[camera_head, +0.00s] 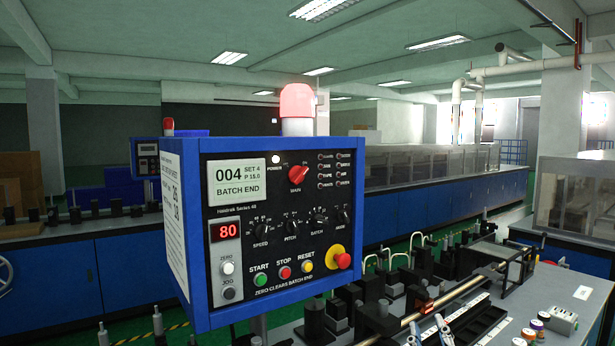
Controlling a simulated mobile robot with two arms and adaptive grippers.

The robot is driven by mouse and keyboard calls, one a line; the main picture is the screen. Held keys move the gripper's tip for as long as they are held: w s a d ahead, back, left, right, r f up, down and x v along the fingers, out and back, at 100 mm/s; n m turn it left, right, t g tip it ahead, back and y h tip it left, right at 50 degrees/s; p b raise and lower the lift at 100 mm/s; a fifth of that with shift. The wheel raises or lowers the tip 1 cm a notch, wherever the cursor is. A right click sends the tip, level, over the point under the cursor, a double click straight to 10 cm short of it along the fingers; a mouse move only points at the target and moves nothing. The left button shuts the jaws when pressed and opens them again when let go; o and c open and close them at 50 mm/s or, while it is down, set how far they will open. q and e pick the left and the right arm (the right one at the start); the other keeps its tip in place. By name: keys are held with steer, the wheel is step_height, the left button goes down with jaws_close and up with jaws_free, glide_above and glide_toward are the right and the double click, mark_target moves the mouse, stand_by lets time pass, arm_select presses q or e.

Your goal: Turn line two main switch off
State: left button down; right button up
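A blue-framed control panel (188,240) stands close in front. Its red rotary MAIN switch (298,174) is at the upper middle, its handle tilted up to the right. The white POWER lamp (276,159) beside it is lit. The display (236,182) reads "004 SET 4 P 15.0 BATCH END". I cannot read a line number on the panel. My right gripper (427,326) shows at the bottom edge, right of and below the panel; its two pale fingertips are apart with nothing seen between them. It is not touching the panel. My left gripper is not seen.
A red beacon (297,101) glows on top of the panel. A red stop button (342,261) sticks out at its lower right. Machine parts, a rod and a grey worktop (570,295) lie at lower right. A second small panel (147,160) stands behind, left.

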steer(key=a+r+n+t+y, duration=0.2)
steer(key=a+r+n+y, duration=0.45)
steer(key=r, duration=0.25)
steer(key=a+r+n+t+y, duration=0.2)
steer(key=a+r+n+y, duration=0.4)
steer(key=r+n+y, duration=0.3)
steer(key=a+r+n+g+y, duration=0.6)
steer(key=a+n+g+y, duration=0.35)
steer(key=n, duration=0.45)
steer(key=h, duration=1.2)
glide_toward(304, 174)
steer(key=w, duration=0.1)
steer(key=shift+g, duration=0.25)
steer(key=p+x, duration=0.1)
steer(key=x, duration=0.1)
steer(key=p+x, duration=0.1)
steer(key=x, duration=0.1)
steer(key=p+x, duration=0.1)
steer(key=x, duration=0.1)
steer(key=shift+s+a+r+p, duration=0.1)
steer(key=shift+a+r+p, duration=0.1)
steer(key=shift+r+p, duration=0.1)
steer(key=shift+w+a+f, duration=0.15)
steer(key=shift+w+a, duration=0.2)
steer(key=shift+w, duration=0.2)
steer(key=shift+c, duration=0.6)
